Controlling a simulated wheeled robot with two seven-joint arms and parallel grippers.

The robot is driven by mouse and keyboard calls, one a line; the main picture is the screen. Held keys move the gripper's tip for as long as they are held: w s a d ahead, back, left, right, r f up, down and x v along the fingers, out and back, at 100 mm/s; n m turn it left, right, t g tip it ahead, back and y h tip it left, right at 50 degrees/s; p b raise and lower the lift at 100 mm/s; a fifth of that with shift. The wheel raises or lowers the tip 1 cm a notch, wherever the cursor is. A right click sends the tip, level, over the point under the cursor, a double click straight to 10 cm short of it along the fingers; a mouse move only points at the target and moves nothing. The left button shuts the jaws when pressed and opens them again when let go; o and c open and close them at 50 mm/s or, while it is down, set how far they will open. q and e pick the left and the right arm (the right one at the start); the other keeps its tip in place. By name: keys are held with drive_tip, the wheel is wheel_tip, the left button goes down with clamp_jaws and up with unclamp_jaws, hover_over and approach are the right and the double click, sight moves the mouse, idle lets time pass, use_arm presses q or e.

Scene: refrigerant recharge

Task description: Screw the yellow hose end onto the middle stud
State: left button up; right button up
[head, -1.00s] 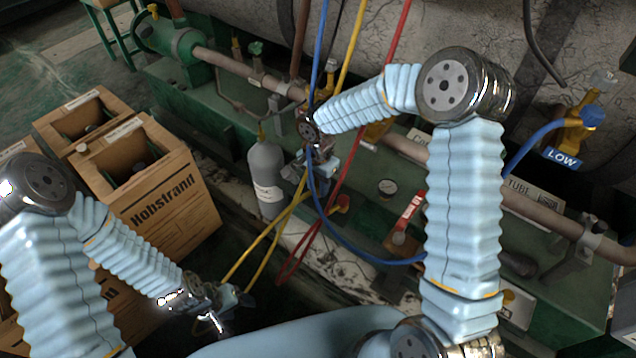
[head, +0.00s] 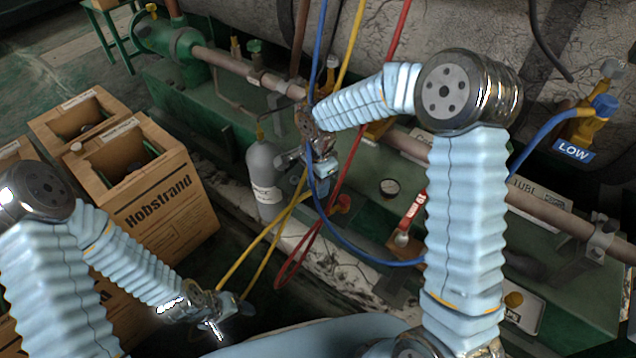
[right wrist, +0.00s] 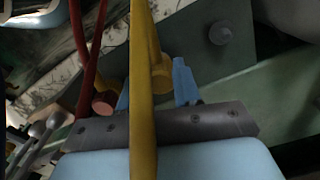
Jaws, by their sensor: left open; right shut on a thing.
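The yellow hose (head: 270,228) hangs from above and loops low beside the green machine. In the right wrist view the hose (right wrist: 143,60) crosses close in front of the camera. My right gripper (head: 318,168) is at the machine's front edge. The right wrist view shows its blue fingers (right wrist: 158,88) around a yellow hose end (right wrist: 161,78), which the hose partly covers. I cannot make out the middle stud, so whether the hose end touches it is unclear.
A red hose (head: 312,235) loops beside the yellow one; its red end (right wrist: 103,103) shows in the right wrist view. A blue hose (head: 350,245) curves to the LOW valve (head: 585,122). A grey cylinder (head: 264,175) and cardboard boxes (head: 165,200) stand left.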

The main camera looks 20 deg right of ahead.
use_arm(q)
drive_tip(key=shift+f, duration=0.15)
use_arm(e)
drive_tip(key=shift+f+m+b, duration=0.15)
drive_tip(key=shift+m+b, duration=0.95)
drive_tip(key=shift+m, duration=0.5)
drive_tip(key=o, duration=1.1)
use_arm(q)
drive_tip(key=shift+f, duration=0.95)
drive_tip(key=shift+w+a+r+p, duration=0.1)
drive_tip(key=shift+a+r+p, duration=0.25)
drive_tip(key=shift+r+p, duration=0.2)
drive_tip(key=shift+w+a+r+p, duration=0.1)
drive_tip(key=shift+a+r+p, duration=0.2)
drive_tip(key=shift+r+p, duration=0.2)
use_arm(e)
wheel_tip(320, 180, up, 14)
